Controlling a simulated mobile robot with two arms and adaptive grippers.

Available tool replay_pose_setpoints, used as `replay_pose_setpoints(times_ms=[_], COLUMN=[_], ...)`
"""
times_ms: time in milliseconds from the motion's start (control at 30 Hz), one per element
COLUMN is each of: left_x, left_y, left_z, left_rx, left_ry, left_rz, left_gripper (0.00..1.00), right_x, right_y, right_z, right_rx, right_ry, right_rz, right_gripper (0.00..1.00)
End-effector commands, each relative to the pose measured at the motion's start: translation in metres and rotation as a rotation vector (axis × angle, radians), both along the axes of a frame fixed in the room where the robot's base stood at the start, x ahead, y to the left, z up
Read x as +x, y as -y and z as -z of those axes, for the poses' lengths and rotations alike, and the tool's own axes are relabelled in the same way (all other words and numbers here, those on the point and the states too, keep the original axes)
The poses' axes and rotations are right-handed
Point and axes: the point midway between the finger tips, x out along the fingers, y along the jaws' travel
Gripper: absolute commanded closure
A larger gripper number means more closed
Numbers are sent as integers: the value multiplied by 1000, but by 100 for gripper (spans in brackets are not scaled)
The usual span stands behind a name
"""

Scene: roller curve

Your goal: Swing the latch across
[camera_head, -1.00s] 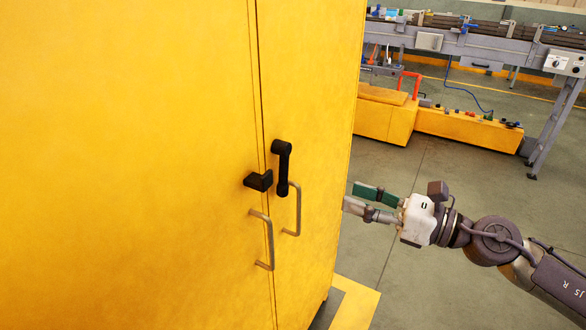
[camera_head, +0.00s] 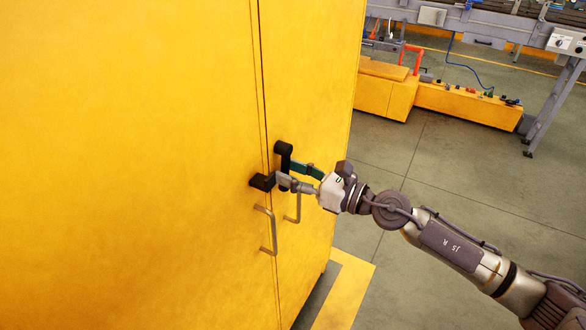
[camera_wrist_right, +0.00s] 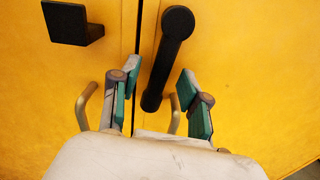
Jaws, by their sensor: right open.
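The latch (camera_head: 284,149) is a black bar with a round pivot at its top, hanging nearly straight down on the right door of a yellow cabinet. A black catch bracket (camera_head: 262,181) sits on the left door, left of the bar. My right gripper (camera_head: 287,170) is at the latch and partly hides its lower part in the head view. In the right wrist view my open fingers (camera_wrist_right: 158,75) stand either side of the bar (camera_wrist_right: 163,60), which leans slightly; the bracket (camera_wrist_right: 68,24) is upper left. I cannot tell whether a finger touches the bar. My left gripper is out of view.
Two metal door handles, the left one (camera_head: 268,230) and the right one (camera_head: 297,208), stick out just below the latch, close to my right gripper. A low yellow unit (camera_head: 468,126) and a conveyor stand behind.

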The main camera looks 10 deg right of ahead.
Motion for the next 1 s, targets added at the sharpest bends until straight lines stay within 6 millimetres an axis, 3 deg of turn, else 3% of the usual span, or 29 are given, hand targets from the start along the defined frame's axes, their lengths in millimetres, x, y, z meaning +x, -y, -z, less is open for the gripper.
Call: replay_pose_setpoints(times_ms=[167,467,833,1000], left_x=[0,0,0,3], left_y=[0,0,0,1], left_z=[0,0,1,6], left_rx=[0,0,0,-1], left_ry=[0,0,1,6], left_rz=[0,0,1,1], left_gripper=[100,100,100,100], right_x=[0,0,1,13], right_y=[0,0,0,0], right_z=[0,0,0,1], right_rx=[0,1,2,24], right_ry=[0,-1,-3,-30], right_rz=[0,0,1,3], right_gripper=[54,100,100,100])
